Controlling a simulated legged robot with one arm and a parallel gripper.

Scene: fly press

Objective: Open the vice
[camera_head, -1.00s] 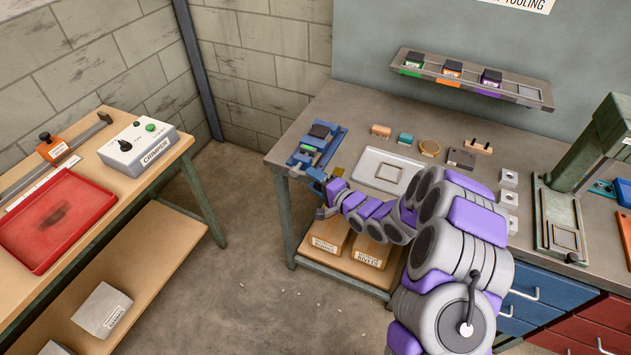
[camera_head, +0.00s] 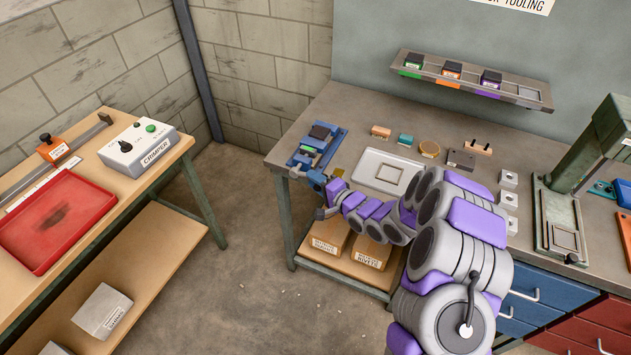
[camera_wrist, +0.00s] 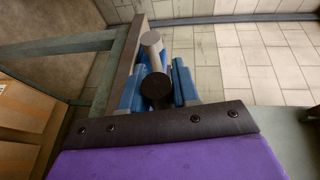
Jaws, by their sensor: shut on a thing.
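The blue vice (camera_head: 330,137) stands on the left front corner of the grey workbench. A dark block shows on its top, and a small green-marked piece (camera_head: 308,149) sits between its parts; the jaw gap is too small to judge. My gripper (camera_head: 318,181) is at the front end of the vice, just off the bench edge, shut on the vice handle. In the wrist view the grey handle bar with a dark round end (camera_wrist: 156,86) lies between the blue parts at my gripper (camera_wrist: 157,92). My wrist hides part of the handle.
On the bench (camera_head: 352,118) are a pale tray (camera_head: 362,169), several small blocks and a press (camera_head: 590,150). Boxes (camera_head: 328,238) sit on the shelf below. Floor between is open.

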